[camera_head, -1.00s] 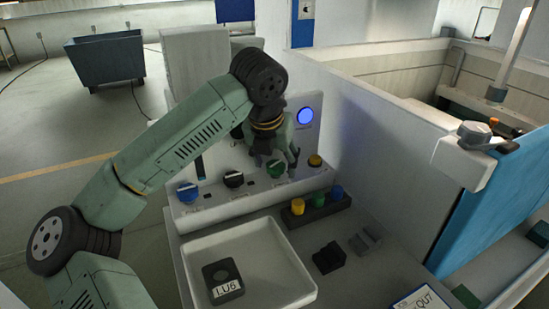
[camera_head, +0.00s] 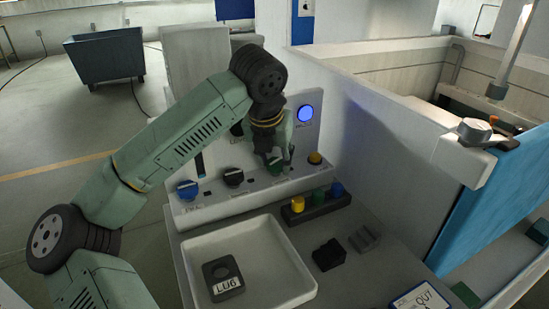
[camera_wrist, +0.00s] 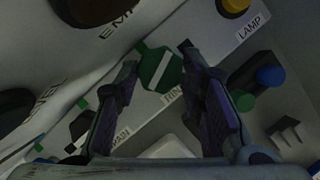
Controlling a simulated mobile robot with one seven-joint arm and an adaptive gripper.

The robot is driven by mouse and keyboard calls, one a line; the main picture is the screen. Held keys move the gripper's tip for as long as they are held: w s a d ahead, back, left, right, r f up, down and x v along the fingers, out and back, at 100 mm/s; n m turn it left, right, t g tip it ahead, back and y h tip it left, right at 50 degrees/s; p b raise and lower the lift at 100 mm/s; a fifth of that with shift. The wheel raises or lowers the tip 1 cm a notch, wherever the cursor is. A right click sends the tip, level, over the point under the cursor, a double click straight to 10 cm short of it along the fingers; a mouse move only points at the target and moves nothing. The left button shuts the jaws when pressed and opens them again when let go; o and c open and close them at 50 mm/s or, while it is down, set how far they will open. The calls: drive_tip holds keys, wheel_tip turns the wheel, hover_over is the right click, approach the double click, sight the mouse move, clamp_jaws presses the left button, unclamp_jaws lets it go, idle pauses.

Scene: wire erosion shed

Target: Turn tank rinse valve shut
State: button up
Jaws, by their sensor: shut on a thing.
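The rinse valve is a green knob (camera_wrist: 162,68) with a white line across its face. It sits on the pale control panel (camera_head: 240,198), and a partly covered label beginning "RIN" (camera_wrist: 173,96) lies beside it in the wrist view. My gripper (camera_head: 276,158) is down at the panel and mostly hides the knob in the head view. In the wrist view my gripper (camera_wrist: 160,62) has one finger on either side of the knob and is shut on it. The white line runs slanted between the fingers.
A blue knob (camera_head: 187,190) and a black knob (camera_head: 233,177) stand to the left. In front are a rack of coloured plugs (camera_head: 318,209) and a white tray (camera_head: 205,245) holding a dark block (camera_head: 222,275).

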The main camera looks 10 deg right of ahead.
drive_tip(key=shift+w+f+m+b, duration=0.1)
drive_tip(key=shift+f+m+b, duration=0.15)
drive_tip(key=shift+m+b, duration=0.45)
drive_tip(key=shift+a+r+m+g+h+b, duration=0.15)
drive_tip(key=shift+m+g+h+b, duration=0.2)
drive_tip(key=shift+m, duration=0.45)
drive_tip(key=shift+d+r+m+g+h+b, duration=0.1)
drive_tip(key=shift+m+g+h+b, duration=0.2)
drive_tip(key=shift+m, duration=0.5)
drive_tip(key=o, duration=1.1)
drive_tip(key=shift+o, duration=0.2)
drive_tip(key=shift+a+r, duration=0.1)
drive_tip(key=v, duration=0.7)
drive_tip(key=shift+r, duration=0.4)
